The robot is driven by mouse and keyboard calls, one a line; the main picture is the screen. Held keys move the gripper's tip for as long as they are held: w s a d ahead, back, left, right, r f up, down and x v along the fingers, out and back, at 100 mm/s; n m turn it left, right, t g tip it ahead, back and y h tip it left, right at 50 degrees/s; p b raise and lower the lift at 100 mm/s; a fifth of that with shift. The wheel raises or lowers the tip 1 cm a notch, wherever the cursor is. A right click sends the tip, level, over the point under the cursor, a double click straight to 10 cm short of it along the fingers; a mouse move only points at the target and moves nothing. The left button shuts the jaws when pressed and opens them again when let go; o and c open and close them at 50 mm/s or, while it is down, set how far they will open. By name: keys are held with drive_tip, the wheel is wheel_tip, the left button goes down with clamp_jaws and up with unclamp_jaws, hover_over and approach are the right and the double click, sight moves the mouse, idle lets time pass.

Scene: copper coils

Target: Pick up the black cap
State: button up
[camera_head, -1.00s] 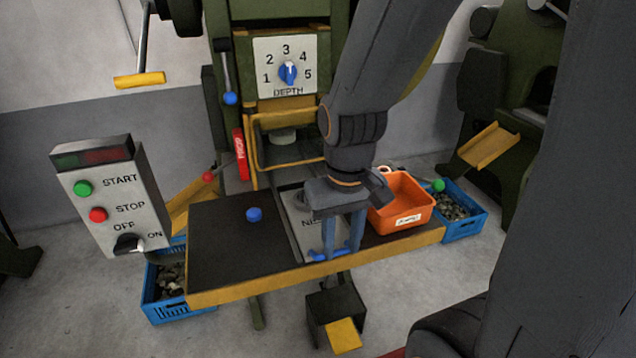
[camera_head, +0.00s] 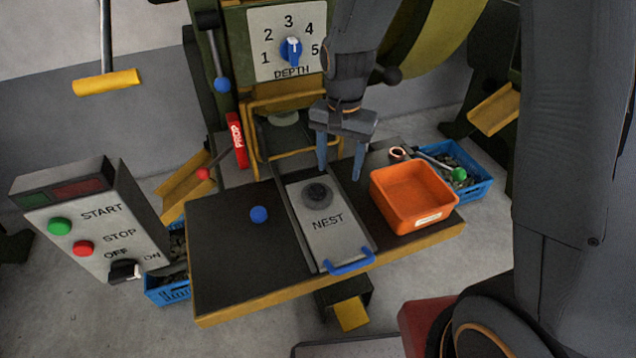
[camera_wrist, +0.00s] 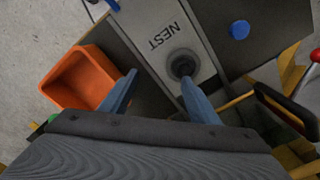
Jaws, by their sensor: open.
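The black cap (camera_head: 317,194) is a round dark piece with a raised middle. It sits on the grey plate marked NEST (camera_head: 325,236), near its far end. It also shows in the wrist view (camera_wrist: 182,66), just ahead of the right-hand finger. My gripper (camera_head: 340,175) is open and empty, pointing down, slightly right of the cap and apart from it in the head view. In the wrist view, my gripper (camera_wrist: 160,78) has its fingers spread wide, with the cap nearer the right one.
An orange bin (camera_head: 413,197) stands right of the plate. A blue handle (camera_head: 348,262) is at the plate's near end. A blue button (camera_head: 259,214) is on the dark table, left. A yellow frame (camera_head: 290,108) and a red PROP bar (camera_head: 237,140) stand behind.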

drive_tip(key=m+p, duration=0.2)
approach(317, 189)
drive_tip(key=shift+a+f, duration=0.2)
drive_tip(key=shift+a, duration=0.2)
wheel_tip(317, 189, down, 2)
drive_tip(key=shift+w+f+m, duration=0.1)
drive_tip(key=shift+m, duration=0.2)
drive_tip(key=f, duration=0.1)
drive_tip(key=f+p, duration=0.2)
drive_tip(key=f, duration=0.1)
drive_tip(key=shift+d, duration=0.35)
drive_tip(key=shift+f+p, duration=0.35)
drive_tip(key=shift+f, duration=0.4)
drive_tip(key=c, duration=1.1)
drive_tip(key=shift+c, duration=0.2)
